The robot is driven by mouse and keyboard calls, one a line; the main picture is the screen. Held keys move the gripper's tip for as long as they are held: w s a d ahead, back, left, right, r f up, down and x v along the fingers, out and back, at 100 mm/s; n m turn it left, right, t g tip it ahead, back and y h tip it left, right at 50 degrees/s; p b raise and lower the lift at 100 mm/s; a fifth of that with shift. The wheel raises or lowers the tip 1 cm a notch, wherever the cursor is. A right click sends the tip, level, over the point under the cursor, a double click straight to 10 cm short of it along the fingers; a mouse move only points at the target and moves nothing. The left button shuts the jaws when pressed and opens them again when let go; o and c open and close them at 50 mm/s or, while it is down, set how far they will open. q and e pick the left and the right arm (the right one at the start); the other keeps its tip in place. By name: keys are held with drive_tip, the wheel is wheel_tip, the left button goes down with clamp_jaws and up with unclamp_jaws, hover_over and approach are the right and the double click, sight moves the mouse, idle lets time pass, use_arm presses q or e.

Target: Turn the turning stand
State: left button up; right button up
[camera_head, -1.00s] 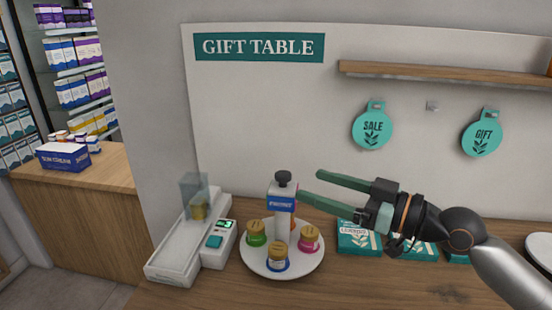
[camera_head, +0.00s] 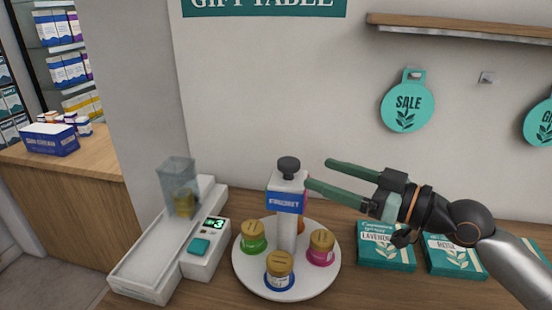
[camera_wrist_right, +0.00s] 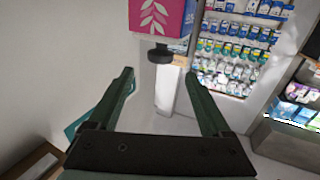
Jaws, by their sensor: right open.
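The turning stand is a round white plate (camera_head: 250,272) with a central post, a header block with a blue front label (camera_head: 286,202) and a black knob (camera_head: 289,165) on top. Jars stand around the post, with green (camera_head: 253,238), blue (camera_head: 279,272) and pink (camera_head: 322,247) bases, and an orange one partly hidden behind. My right gripper (camera_head: 318,173) is open and empty, just right of the header, fingers pointing left. In the right wrist view, the header's pink face (camera_wrist_right: 160,18) and the knob (camera_wrist_right: 160,55) show beyond and between the fingers. My left gripper is not visible.
A white device (camera_head: 160,250) with a clear bin and a green display stands left of the plate. Teal boxes (camera_head: 385,247) lie to the right, below my right arm.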

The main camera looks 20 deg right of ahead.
sight(282, 159)
drive_tip(key=p+x, duration=0.4)
drive_tip(key=x, duration=0.6)
drive_tip(key=shift+r, duration=0.15)
drive_tip(key=shift+x, duration=0.8)
clamp_jaws()
idle(0.3)
